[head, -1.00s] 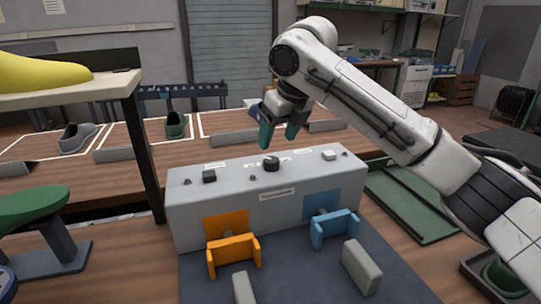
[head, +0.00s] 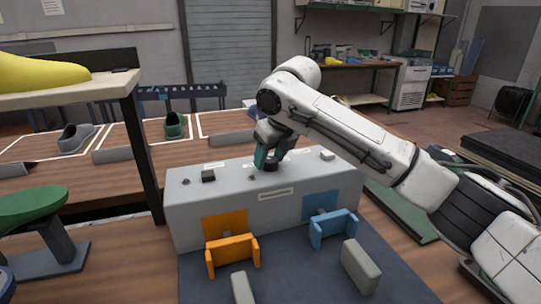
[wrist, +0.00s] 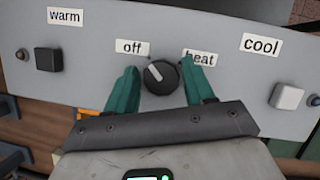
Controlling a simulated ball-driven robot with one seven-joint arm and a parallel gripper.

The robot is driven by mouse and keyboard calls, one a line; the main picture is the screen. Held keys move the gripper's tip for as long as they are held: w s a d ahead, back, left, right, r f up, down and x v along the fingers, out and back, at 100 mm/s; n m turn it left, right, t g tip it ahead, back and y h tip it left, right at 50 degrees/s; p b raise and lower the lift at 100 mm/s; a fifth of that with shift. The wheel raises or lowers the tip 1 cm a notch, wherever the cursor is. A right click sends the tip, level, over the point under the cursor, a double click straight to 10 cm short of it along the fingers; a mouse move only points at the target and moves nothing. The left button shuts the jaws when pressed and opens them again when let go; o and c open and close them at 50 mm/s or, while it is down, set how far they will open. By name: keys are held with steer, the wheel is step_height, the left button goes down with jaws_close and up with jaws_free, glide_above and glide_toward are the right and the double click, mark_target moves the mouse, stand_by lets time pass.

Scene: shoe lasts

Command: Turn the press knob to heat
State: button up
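The round black press knob (wrist: 160,77) sits on top of the grey press box (head: 185,212). In the wrist view its white mark points up and left, towards the "off" label (wrist: 132,47). The "heat" label (wrist: 199,58) is to its right, partly covered by a finger. My gripper (wrist: 159,68) is open, with one teal finger on each side of the knob. A gap shows between each finger and the knob. In the head view the knob (head: 271,166) is low between the fingers, partly hidden.
A black button (wrist: 48,58) by the "warm" label and a white button (wrist: 287,96) by the "cool" label flank the knob. An orange holder (head: 232,252) and a blue holder (head: 333,228) stand in front of the box. Shoes rest on the bench behind.

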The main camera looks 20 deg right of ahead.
steer(key=c, duration=0.7)
steer(key=shift+c, duration=0.2)
steer(key=shift+r+m+p, duration=0.1)
steer(key=shift+m+p, duration=0.2)
steer(key=shift+p, duration=0.15)
steer(key=m+h+p, duration=0.1)
steer(key=m+p, duration=0.1)
steer(key=p, duration=0.1)
steer(key=shift+a+r+m, duration=0.1)
steer(key=shift+m, duration=0.2)
steer(key=m+h+p, duration=0.1)
steer(key=m+p, duration=0.2)
steer(key=m+h+p, duration=0.1)
steer(key=m+p, duration=0.2)
steer(key=shift+h+p, duration=0.3)
steer(key=m+p, duration=0.2)
steer(key=m+g+h+p, duration=0.1)
steer(key=m+p, duration=0.1)
steer(key=m, duration=0.1)
steer(key=shift+g, duration=0.3)
steer(key=shift+m+g+h+p, duration=0.6)
steer(key=shift+m+p, duration=0.1)
steer(key=shift+m, duration=1.1)
steer(key=shift+f, duration=0.2)
